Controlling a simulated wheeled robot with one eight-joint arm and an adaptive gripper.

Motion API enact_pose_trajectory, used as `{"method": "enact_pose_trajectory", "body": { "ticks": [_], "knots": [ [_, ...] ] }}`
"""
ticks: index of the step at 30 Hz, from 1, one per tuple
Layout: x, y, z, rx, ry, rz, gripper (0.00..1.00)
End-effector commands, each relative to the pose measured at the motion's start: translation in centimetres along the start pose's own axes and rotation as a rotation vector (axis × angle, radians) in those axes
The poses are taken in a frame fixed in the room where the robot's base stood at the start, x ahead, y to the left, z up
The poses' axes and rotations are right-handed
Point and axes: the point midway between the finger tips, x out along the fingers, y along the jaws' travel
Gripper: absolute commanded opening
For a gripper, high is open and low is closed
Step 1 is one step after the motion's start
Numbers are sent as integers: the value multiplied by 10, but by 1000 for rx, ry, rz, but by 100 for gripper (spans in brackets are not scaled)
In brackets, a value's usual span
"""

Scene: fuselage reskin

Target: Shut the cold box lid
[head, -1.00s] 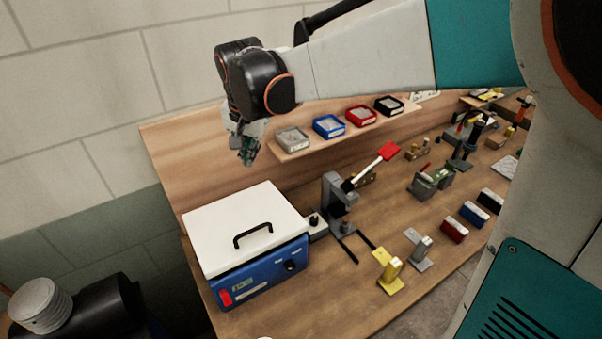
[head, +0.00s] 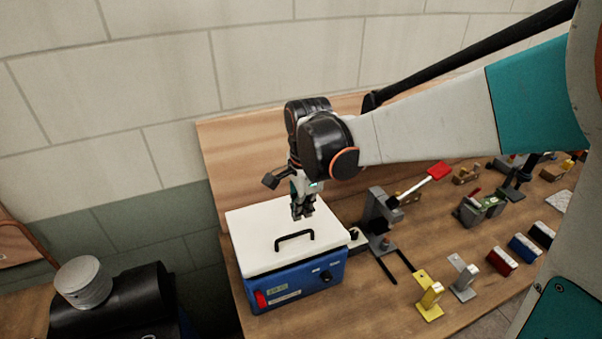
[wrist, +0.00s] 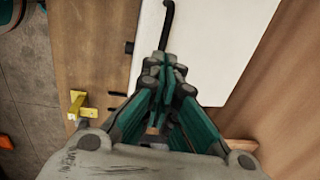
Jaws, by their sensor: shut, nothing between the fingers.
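The cold box (head: 300,287) is a blue box with a red switch and a dark knob on its front, at the left end of the bench in the head view. Its white lid (head: 255,232) lies flat over the top of the box and looks down. A black handle (head: 294,239) is on the lid near its front edge. My gripper (head: 302,212) is shut and empty, over the lid just behind the handle; I cannot tell whether it touches the lid. In the wrist view my gripper (wrist: 165,68) points at the white lid (wrist: 215,40), with the handle (wrist: 168,22) just beyond the fingertips.
A grey press with a red-ended lever (head: 385,215) stands right of the box. A yellow bracket (head: 429,296) and a grey bracket (head: 463,278) are at the bench front. A dark cylinder with a pale cap (head: 84,281) is at lower left. The wooden back panel (head: 245,160) rises behind.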

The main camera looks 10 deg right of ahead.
Motion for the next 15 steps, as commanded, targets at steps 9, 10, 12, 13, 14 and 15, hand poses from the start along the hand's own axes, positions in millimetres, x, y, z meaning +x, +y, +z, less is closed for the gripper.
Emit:
{"method": "enact_pose_trajectory", "body": {
  "ticks": [9, 10, 12, 13, 14, 15],
  "knots": [
    [51, -1, 0, 0, 0, 0, 0],
    [54, -2, 0, 0, 0, 0, 0],
    [58, -2, 0, 0, 0, 0, 0],
    [60, -2, 0, 0, 0, 0, 0],
    [61, -1, 0, 0, 0, 0, 0],
    [62, -1, 0, 0, 0, 0, 0]
  ]
}}
